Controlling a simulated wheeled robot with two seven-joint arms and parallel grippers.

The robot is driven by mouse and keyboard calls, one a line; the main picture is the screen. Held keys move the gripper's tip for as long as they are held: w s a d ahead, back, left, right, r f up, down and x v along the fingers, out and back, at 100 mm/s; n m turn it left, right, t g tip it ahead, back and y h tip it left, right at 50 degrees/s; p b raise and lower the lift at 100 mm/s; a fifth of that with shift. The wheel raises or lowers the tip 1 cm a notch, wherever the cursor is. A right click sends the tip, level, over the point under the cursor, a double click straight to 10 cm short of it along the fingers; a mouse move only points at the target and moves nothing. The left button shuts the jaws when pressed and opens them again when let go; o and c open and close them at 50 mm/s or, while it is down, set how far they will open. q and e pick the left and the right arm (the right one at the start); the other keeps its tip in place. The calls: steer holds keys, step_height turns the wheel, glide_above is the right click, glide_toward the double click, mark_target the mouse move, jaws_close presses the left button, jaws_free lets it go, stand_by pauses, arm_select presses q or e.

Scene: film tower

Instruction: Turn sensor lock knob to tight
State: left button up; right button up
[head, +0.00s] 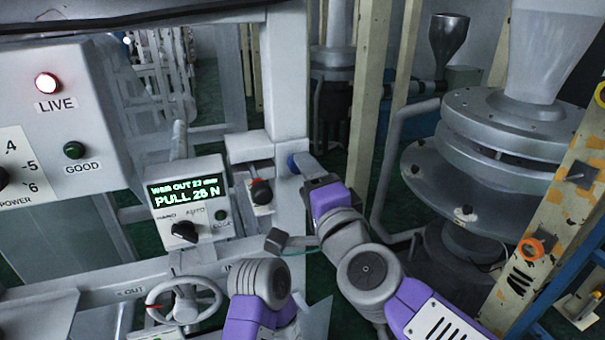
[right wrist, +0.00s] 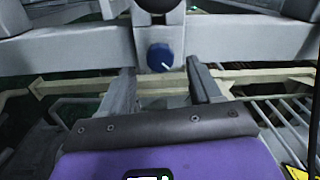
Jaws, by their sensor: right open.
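The blue knob (right wrist: 160,57), apparently the sensor lock knob, is on a grey frame part in the right wrist view. Its white mark points to the lower right. Its blue edge also shows on the grey post in the head view (head: 292,163). My right gripper (right wrist: 161,78) is open, its two dark fingers apart on either side below the knob. The knob appears centred between them, with no visible contact. In the head view the right gripper (head: 308,168) is right by the post and partly hides the knob.
A panel (head: 187,203) reading "PULL 26 N", a red-and-black control (head: 261,191) and a handwheel (head: 185,303) are left of the post. A cream upright (head: 372,95) and a large grey machine (head: 510,125) stand to the right.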

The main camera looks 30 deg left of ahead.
steer(key=shift+v, duration=1.9)
